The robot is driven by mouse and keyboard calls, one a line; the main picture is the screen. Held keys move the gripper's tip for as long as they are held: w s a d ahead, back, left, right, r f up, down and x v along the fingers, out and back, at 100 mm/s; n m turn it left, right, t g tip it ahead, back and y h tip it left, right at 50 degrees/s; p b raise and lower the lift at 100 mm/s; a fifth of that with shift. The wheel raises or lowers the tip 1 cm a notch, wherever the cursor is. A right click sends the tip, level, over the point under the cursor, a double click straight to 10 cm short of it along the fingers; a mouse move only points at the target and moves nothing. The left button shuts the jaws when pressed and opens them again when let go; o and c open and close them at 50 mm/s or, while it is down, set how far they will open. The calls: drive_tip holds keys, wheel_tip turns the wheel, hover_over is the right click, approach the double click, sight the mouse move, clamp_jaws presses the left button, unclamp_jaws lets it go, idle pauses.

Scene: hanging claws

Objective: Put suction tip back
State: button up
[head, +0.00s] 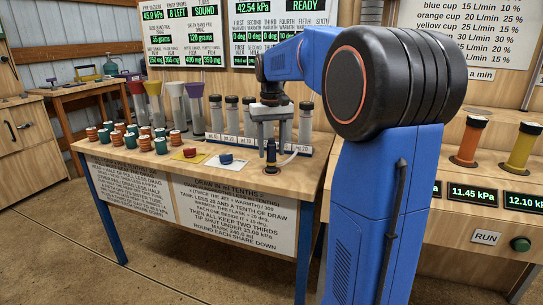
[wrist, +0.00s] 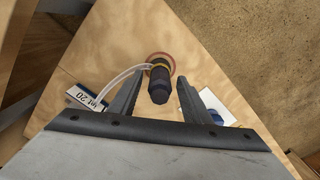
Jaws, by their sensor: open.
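The suction tip (head: 271,153) is a small dark upright piece with a yellow band and a clear hose. It stands on the wooden table near the front right corner. In the wrist view the suction tip (wrist: 159,82) stands at a reddish ring (wrist: 172,62) on the wood. My gripper (wrist: 162,88) is open, with one finger on each side of the tip and visible gaps between. In the head view my gripper (head: 270,122) hangs down just above and around the tip's position; whether the fingers reach its level is hard to tell there.
A white card with a blue piece (head: 226,158) and a yellow card with a red piece (head: 190,153) lie left of the tip. Several labelled tubes (head: 232,115) stand behind it. Several green and orange spools (head: 131,131) fill the table's left. The table edge is close.

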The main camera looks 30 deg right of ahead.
wheel_tip(320, 180, up, 9)
idle(0.3)
drive_tip(key=s+a+f+n+t, duration=0.1)
drive_tip(key=s+a+f, duration=0.35)
drive_tip(key=s, duration=0.35)
drive_tip(key=s+a+f+n+t, duration=0.1)
drive_tip(key=s+a+f, duration=0.2)
drive_tip(key=s+a, duration=0.4)
drive_tip(key=s+a+f+n+t, duration=0.1)
drive_tip(key=s+a+f, duration=0.3)
drive_tip(key=s+f, duration=1)
drive_tip(key=shift+s+a+f+t, duration=0.15)
drive_tip(key=shift+s+f+t, duration=0.1)
drive_tip(key=shift+s+t, duration=0.5)
